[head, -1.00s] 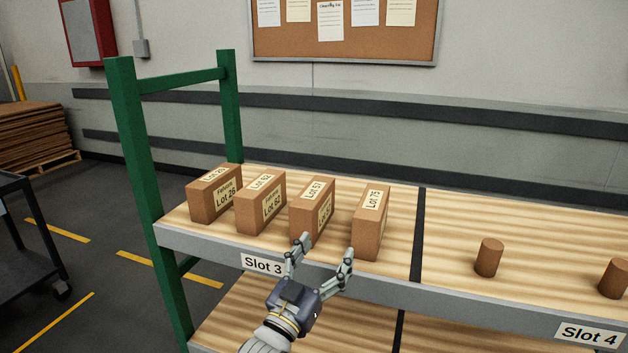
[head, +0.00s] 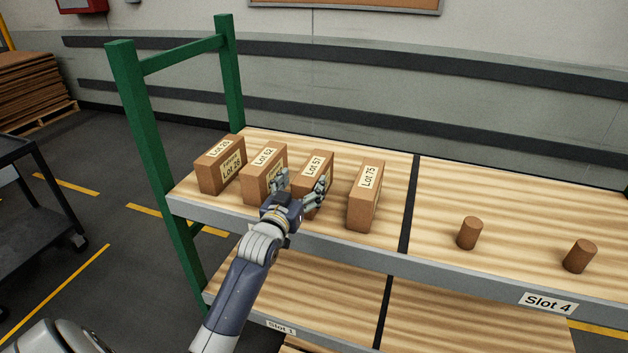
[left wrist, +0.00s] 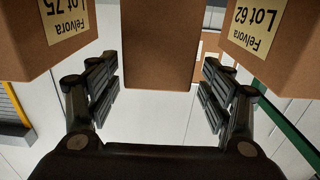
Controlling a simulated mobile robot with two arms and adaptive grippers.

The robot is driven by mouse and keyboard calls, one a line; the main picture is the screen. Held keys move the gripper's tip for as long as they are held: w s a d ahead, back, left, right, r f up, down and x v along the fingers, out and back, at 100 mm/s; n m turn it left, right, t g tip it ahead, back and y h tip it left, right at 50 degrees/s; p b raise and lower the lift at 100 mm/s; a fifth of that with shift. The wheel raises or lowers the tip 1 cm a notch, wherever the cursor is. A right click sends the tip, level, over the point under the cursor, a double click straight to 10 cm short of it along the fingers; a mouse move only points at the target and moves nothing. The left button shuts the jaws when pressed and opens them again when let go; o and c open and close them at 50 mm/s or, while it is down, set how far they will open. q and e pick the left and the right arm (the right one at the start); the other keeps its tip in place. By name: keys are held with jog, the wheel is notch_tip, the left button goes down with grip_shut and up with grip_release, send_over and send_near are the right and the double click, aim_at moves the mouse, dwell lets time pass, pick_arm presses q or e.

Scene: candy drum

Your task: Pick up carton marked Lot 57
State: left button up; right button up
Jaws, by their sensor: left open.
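The carton marked Lot 57 (head: 315,164) stands upright on the upper shelf, third from the left in a row. My left gripper (head: 300,184) is open in front of it, its fingers covering the carton's lower part in the head view. In the left wrist view, a plain brown carton face (left wrist: 161,45) shows between the two open fingers (left wrist: 160,88), which are apart from each other. I cannot tell whether the fingers touch it. My right gripper is not in view.
Two brown cylinders (head: 469,233) stand right of the dark divider (head: 409,210). A green post (head: 148,140) rises at the shelf's left end.

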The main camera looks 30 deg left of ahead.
aim_at(311, 171)
pick_arm(q)
jog(key=shift+w+a, duration=0.1)
jog(key=shift+w, duration=0.4)
jog(key=shift+w+r+p, duration=0.2)
jog(key=shift+w+p, duration=0.15)
jog(key=shift+w, duration=0.15)
jog(key=shift+f+p+x, duration=0.1)
jog(key=shift+p+x, duration=0.2)
jog(key=shift+x, duration=0.75)
jog(key=shift+f+p+x, duration=0.15)
jog(key=shift+p+x, duration=0.15)
jog(key=shift+x, duration=0.7)
grip_shut()
jog(key=shift+r, duration=0.1)
